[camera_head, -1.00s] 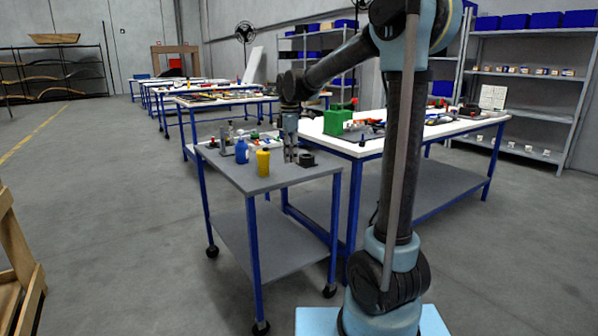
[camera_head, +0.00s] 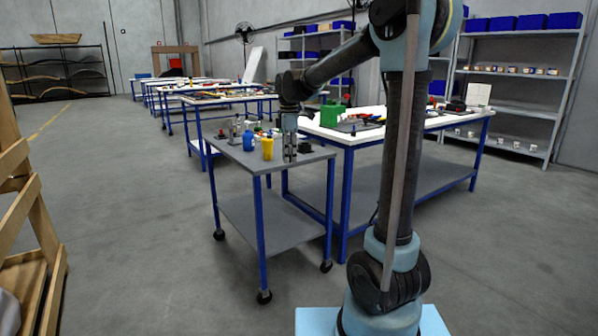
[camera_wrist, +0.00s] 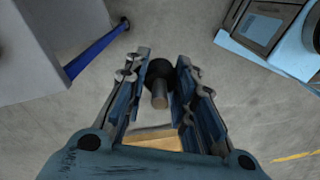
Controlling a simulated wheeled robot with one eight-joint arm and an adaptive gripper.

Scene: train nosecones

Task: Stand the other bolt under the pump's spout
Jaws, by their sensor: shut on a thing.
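My gripper (camera_wrist: 160,85) is shut on a bolt (camera_wrist: 159,95) with a dark round head and a paler shank, held between the fingers in the wrist view. In the head view my gripper (camera_head: 290,152) shows in front of the grey cart top; the bolt is too small to make out there. In the wrist view, bare floor lies below the gripper and the cart is off to the upper left. I cannot pick out the pump or its spout for certain among the small items on the cart (camera_head: 290,163).
A white-topped bench (camera_head: 352,137) stands behind. A wooden rack (camera_head: 22,215) is at the left; the floor between is clear.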

